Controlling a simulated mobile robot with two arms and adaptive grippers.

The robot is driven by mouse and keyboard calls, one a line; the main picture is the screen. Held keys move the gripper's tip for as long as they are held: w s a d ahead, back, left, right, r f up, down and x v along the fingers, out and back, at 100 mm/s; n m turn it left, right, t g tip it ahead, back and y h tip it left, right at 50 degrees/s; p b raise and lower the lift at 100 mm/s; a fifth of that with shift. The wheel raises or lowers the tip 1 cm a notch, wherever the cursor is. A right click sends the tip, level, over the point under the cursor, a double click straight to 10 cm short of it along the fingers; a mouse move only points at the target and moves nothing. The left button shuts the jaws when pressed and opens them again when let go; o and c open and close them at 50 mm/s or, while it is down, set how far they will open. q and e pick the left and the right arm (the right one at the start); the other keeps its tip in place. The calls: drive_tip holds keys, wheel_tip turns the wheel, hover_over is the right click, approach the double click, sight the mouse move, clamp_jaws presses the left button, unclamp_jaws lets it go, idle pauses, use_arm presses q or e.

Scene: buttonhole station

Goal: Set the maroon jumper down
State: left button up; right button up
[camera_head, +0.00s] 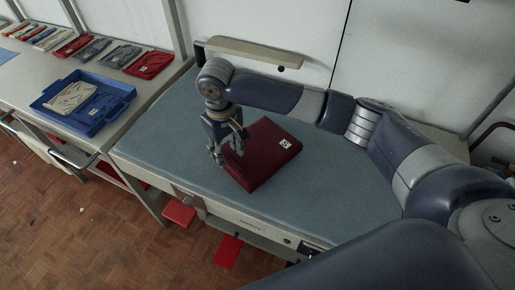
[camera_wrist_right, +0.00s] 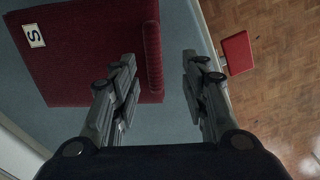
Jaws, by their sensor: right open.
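The maroon jumper (camera_head: 262,158) is folded into a flat block with a white size label. It lies on the blue-grey top of the station (camera_head: 165,140). My right gripper (camera_head: 228,157) is at the jumper's left edge in the head view, fingers pointing down. In the right wrist view the gripper (camera_wrist_right: 160,58) is open, with the jumper's thick folded edge (camera_wrist_right: 152,50) between the spread fingers. The label (camera_wrist_right: 34,36) shows an S there. I cannot tell whether either finger touches the cloth. My left gripper is not in view.
A pale rail (camera_head: 250,52) runs along the station's back. Red pedals (camera_head: 228,251) sit below the front. The station top is clear right of the jumper.

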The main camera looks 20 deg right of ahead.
sight(231, 163)
drive_tip(key=f, duration=0.1)
drive_tip(key=f+p, duration=0.1)
drive_tip(key=f, duration=0.1)
drive_tip(key=w+f+p, duration=0.1)
drive_tip(key=f, duration=0.1)
drive_tip(key=shift+d+f, duration=0.15)
drive_tip(key=shift+d, duration=0.15)
drive_tip(key=shift+f, duration=0.35)
drive_tip(key=shift+w, duration=0.1)
drive_tip(key=c, duration=0.6)
clamp_jaws()
